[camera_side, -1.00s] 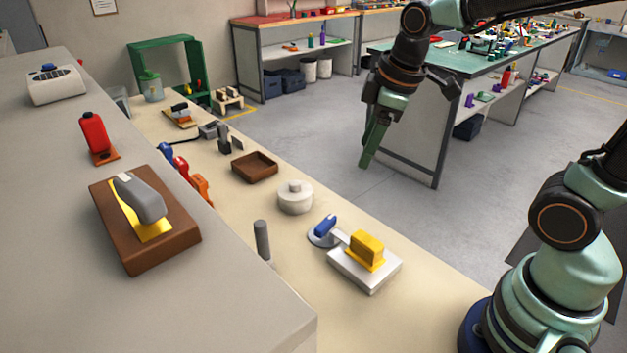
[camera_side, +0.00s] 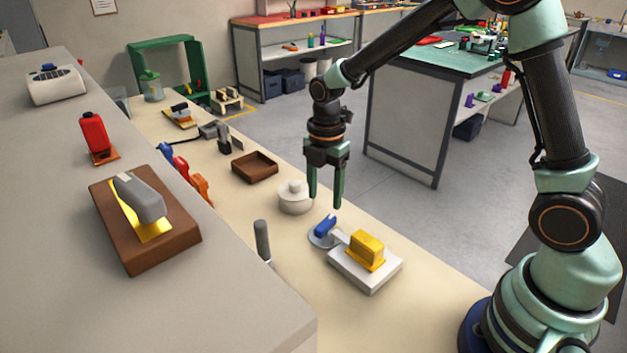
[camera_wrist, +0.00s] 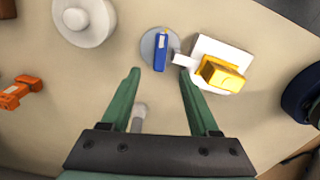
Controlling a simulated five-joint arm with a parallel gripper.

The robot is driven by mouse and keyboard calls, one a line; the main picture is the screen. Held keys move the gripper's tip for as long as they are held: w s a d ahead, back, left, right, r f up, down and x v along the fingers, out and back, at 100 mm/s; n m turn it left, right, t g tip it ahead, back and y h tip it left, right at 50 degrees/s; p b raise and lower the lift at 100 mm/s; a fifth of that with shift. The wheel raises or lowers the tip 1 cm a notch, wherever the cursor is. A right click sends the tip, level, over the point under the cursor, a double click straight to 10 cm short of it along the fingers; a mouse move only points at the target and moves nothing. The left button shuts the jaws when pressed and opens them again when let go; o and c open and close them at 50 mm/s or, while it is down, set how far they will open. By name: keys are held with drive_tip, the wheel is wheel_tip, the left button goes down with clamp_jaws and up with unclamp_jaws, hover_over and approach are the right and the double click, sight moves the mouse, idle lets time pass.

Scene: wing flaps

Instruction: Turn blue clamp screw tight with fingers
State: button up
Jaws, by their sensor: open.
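The blue clamp screw (camera_side: 326,226) stands on a grey round disc (camera_side: 318,241) beside a white block (camera_side: 366,270) with a yellow piece (camera_side: 366,250) on it. In the wrist view the blue screw (camera_wrist: 160,52) lies ahead of my fingertips, between their lines. My gripper (camera_side: 325,203) points down just above and behind the screw in the side view, apart from it. In the wrist view my gripper (camera_wrist: 160,72) has its two green fingers spread with nothing between the tips.
A round white lidded pot (camera_side: 294,198) stands close to my gripper on the left. A brown tray (camera_side: 254,167) and orange clamp (camera_side: 201,187) are farther along the bench. An upright grey handle (camera_side: 262,239) stands near the grey counter (camera_side: 230,290). The bench front is clear.

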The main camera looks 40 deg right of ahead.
sight(324, 223)
wheel_tip(324, 223, down, 9)
drive_tip(key=shift+f, duration=0.1)
idle(0.3)
clamp_jaws()
drive_tip(key=shift+m, duration=0.7)
unclamp_jaws()
drive_tip(key=shift+m, duration=0.3)
drive_tip(key=shift+r, duration=4.05)
